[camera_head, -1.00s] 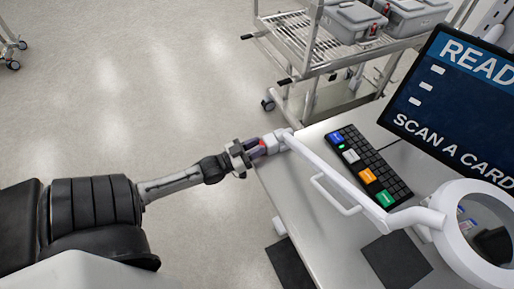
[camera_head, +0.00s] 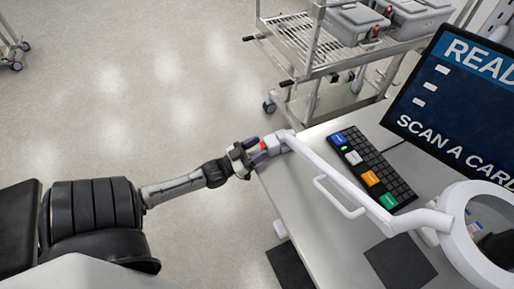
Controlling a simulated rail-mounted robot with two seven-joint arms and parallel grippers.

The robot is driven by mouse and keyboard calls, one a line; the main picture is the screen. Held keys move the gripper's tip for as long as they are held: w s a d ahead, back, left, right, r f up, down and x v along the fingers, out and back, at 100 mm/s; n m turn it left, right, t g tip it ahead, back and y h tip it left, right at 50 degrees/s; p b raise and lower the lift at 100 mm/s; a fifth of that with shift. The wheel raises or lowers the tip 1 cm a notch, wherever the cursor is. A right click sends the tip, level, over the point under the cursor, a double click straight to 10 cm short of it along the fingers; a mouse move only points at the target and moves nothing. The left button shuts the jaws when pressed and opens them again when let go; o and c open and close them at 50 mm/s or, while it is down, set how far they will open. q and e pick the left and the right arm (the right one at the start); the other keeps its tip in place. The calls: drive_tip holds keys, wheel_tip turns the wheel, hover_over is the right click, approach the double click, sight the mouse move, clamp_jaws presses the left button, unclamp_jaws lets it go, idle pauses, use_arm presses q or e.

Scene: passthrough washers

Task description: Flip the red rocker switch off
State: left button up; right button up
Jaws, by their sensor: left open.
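The red rocker switch (camera_head: 264,145) is a small red patch on the white base of the magnifier lamp (camera_head: 275,142), at the table's left edge. My left gripper (camera_head: 257,150) is right at it, with its fingers open on either side of the red patch. Whether a finger touches the switch cannot be told at this size. Which way the rocker is tipped cannot be seen. My right gripper is not in view.
The lamp's white arm (camera_head: 335,178) runs across the table (camera_head: 300,220) to a ring magnifier (camera_head: 450,235). A keyboard (camera_head: 372,170) and a monitor (camera_head: 460,95) stand behind it. A wire cart (camera_head: 310,50) with grey boxes is at the back.

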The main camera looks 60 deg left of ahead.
use_arm(q)
drive_tip(key=v, duration=1.3)
drive_tip(key=shift+s, duration=0.4)
drive_tip(key=shift+f, duration=0.15)
